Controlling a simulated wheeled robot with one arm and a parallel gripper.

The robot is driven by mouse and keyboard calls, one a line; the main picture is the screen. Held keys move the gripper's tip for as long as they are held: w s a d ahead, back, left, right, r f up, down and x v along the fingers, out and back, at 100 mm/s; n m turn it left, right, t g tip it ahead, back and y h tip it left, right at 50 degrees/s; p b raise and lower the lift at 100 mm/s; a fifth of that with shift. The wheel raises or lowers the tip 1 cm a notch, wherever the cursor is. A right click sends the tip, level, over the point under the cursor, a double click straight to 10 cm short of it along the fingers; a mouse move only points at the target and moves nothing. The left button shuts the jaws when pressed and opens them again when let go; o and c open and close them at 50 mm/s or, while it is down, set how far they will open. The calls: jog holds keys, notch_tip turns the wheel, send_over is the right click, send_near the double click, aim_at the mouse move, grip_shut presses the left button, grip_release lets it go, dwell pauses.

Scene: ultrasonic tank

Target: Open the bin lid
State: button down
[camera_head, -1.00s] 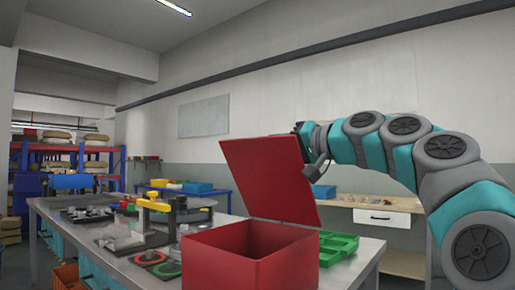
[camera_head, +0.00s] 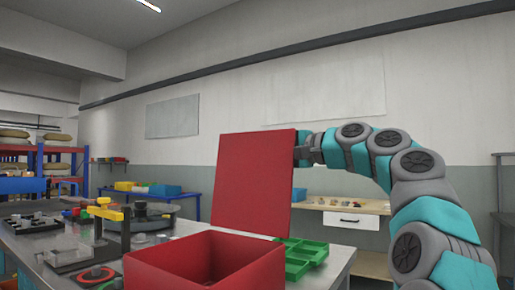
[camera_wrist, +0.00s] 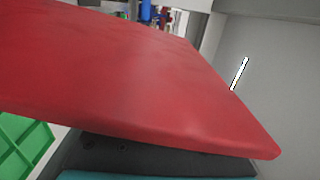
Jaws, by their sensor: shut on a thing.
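The red bin (camera_head: 165,272) stands on the workbench at the lower middle of the head view, its top open and its inside showing. Its flat red lid (camera_head: 252,185) stands nearly upright above the bin's back edge. My gripper (camera_head: 301,152) is at the upper right edge of the lid and shut on it; its fingertips are mostly hidden by the lid. In the wrist view the lid (camera_wrist: 130,75) fills much of the picture, with a dark part of my gripper just below it.
A green compartment tray (camera_head: 303,256) sits right behind the bin. Clutter with a yellow-topped fixture (camera_head: 105,213) covers the bench to the left. A wooden table with a white drawer (camera_head: 352,220) stands behind. A grey wall is beyond.

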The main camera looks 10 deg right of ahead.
jog(key=shift+w+d+f+m, duration=0.2)
jog(key=shift+w+f+m, duration=0.05)
jog(key=shift+f+m, duration=0.1)
jog(key=c, duration=0.9)
grip_release()
jog(key=shift+r, duration=0.1)
jog(key=v, duration=0.7)
jog(key=shift+s+d, duration=0.3)
